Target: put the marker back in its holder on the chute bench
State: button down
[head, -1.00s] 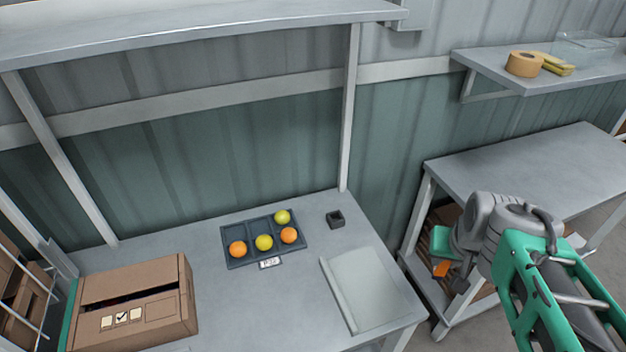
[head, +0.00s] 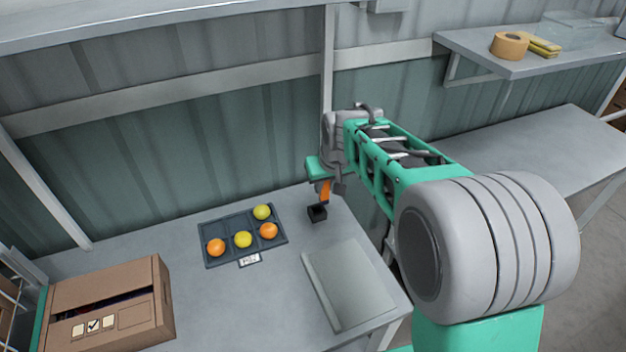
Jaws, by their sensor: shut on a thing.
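The holder (head: 317,214) is a small dark open-topped square cup on the grey chute bench (head: 220,308), near its back right. My gripper (head: 326,192) points down just above the holder. It is shut on the marker (head: 325,189), of which an orange part shows between the fingers. The marker's lower end looks close to the holder's mouth. I cannot tell whether it is inside the opening or still above it.
A dark tray (head: 208,261) with orange and yellow tomatoes lies left of the holder. A grey panel (head: 345,285) lies in front of it. A cardboard box (head: 150,300) stands at the left. A bench post (head: 328,70) rises close behind my gripper.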

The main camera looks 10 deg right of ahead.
jog(key=w+f+n+b, duration=0.1)
jog(key=w+f+b, duration=0.2)
jog(key=w+f, duration=0.5)
jog(key=shift+f+y+b, duration=0.3)
jog(key=shift+f, duration=1.1)
jog(key=shift+f+b, duration=1.3)
jog(key=shift+f, duration=0.45)
jog(key=c, duration=1.2)
grip_release()
jog(key=shift+c, duration=0.3)
jog(key=shift+c, duration=1.4)
